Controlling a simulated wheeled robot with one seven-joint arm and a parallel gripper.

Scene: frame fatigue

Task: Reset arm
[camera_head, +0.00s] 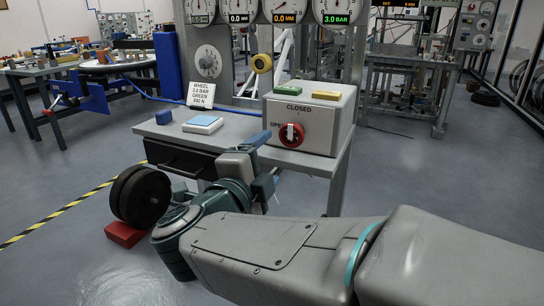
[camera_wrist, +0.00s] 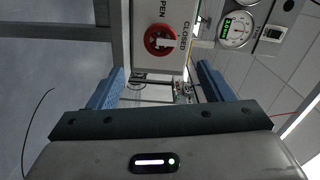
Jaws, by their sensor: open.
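My gripper (camera_head: 272,155) is open and empty in front of the grey bench, in the middle of the head view. Its two blue fingers are apart; in the wrist view (camera_wrist: 160,75) they stand at left and right with nothing between them. A grey control box (camera_head: 336,124) stands on the bench, beyond and to the right of my gripper. Its red knob (camera_head: 291,135), marked OPEN and CLOSED, also shows in the wrist view (camera_wrist: 161,40). The fingers look apart from the knob. My arm stretches in from the right.
The bench top (camera_head: 245,151) holds a blue-white pad (camera_head: 203,125) and a sign card (camera_head: 201,94). Gauges (camera_head: 284,10) hang above. Black weight discs (camera_head: 140,195) stand on the floor by a red block (camera_head: 124,234). Open floor lies at left and right.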

